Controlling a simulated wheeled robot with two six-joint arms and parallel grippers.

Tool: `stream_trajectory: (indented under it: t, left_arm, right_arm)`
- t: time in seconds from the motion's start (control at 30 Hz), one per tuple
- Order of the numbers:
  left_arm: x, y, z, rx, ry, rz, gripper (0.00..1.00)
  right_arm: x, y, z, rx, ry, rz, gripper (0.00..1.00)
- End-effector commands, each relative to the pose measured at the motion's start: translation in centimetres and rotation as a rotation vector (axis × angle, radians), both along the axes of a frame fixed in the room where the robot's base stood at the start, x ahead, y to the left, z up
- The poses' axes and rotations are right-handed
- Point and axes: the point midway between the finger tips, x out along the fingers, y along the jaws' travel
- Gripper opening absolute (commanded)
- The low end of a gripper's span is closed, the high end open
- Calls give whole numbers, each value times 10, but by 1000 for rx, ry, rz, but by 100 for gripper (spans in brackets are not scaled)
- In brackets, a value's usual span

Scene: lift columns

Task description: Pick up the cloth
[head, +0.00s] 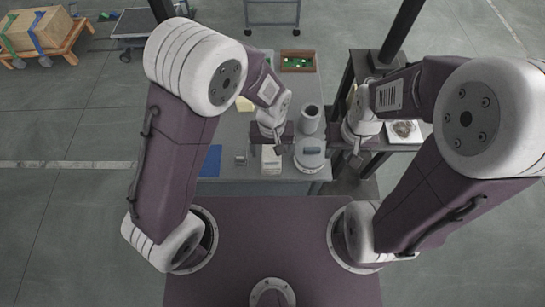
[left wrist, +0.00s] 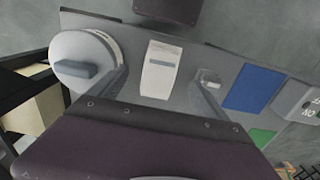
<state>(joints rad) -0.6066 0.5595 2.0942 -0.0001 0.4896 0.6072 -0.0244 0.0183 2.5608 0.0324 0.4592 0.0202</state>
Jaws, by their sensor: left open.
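A pale, block-like piece with a grey stripe (left wrist: 160,72), possibly the folded cloth, lies on the grey table. In the head view this pale piece (head: 271,161) is near the table's front edge. A flat blue rectangle (left wrist: 253,88) lies to its right in the left wrist view; it also shows in the head view (head: 210,161). I cannot tell for sure which is the cloth. My left gripper (left wrist: 162,88) is open, its fingers on either side of the pale piece, apparently above it. My right gripper (head: 355,154) is by the table's right side; its jaws are unclear.
A round grey lidded thing (head: 310,153) stands just right of the pale piece, with a grey cylinder (head: 310,119) behind it. A small metal part (head: 240,159) lies to the left. A wooden tray (head: 298,62) is at the back. A side table (head: 419,145) stands right.

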Motion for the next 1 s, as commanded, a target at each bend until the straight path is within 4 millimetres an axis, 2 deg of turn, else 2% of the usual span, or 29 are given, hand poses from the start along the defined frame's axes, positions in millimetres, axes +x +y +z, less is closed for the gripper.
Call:
stream_trajectory:
  t: [0.03,0.27,0.5,0.77,0.87,1.0]
  left_arm:
    - [0,1,-7,2,3,0,87]
    - [2,0,-20,0,1,0,87]
    - [8,-1,-60,0,1,-1,87]
    - [8,-1,-64,-3,-2,-1,87]
    - [8,-1,-64,-2,-2,-1,62]
    - [8,-1,-63,-2,-1,-1,23]
  right_arm:
    - [0,0,0,0,0,0,36]
    - [0,0,0,0,0,0,36]
    - [0,0,1,0,0,0,36]
    - [0,0,1,0,0,0,36]
    - [0,0,1,0,0,0,36]
    - [0,0,1,0,0,0,36]
